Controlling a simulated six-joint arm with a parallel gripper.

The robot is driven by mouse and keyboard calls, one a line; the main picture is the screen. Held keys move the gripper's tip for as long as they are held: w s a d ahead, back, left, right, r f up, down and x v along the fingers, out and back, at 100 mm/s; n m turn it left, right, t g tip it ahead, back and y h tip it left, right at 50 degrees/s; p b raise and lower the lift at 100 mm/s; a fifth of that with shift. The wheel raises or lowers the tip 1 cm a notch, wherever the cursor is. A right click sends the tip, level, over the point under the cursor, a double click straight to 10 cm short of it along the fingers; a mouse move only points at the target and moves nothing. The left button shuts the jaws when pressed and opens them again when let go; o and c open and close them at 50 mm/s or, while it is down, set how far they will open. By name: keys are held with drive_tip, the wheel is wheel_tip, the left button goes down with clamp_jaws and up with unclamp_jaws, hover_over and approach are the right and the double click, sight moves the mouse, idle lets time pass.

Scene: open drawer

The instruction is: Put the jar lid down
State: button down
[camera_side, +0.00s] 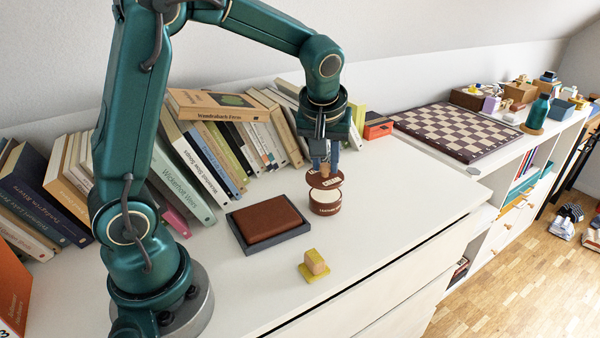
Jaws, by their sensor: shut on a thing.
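My gripper (324,169) points down over the white top and is shut on the brown jar lid (322,182). The lid is a flat brown disc with a pale label, and it looks slightly tilted. Directly below it stands the open brown jar (325,207), with a pale inside and lettering on its side. The lid overlaps the back of the jar's mouth in the picture; I cannot tell whether they touch. The fingertips are partly hidden against the lid.
A brown block in a dark tray (246,244) lies left of the jar. A yellow block (313,264) stands in front. Leaning books (190,160) line the wall behind. A chessboard (459,130) lies to the right. The white top right of the jar (400,190) is clear.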

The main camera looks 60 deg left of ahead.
drive_tip(key=w+d+f, duration=0.1)
drive_tip(key=d+f, duration=0.1)
drive_tip(key=d, duration=0.1)
drive_tip(key=w+d+f, duration=0.1)
drive_tip(key=d+f, duration=0.1)
drive_tip(key=d, duration=0.1)
drive_tip(key=w+d+f, duration=0.2)
drive_tip(key=d, duration=0.1)
drive_tip(key=shift+d, duration=0.15)
drive_tip(key=shift+f, duration=2.05)
drive_tip(key=shift+f, duration=0.15)
drive_tip(key=c, duration=0.7)
unclamp_jaws()
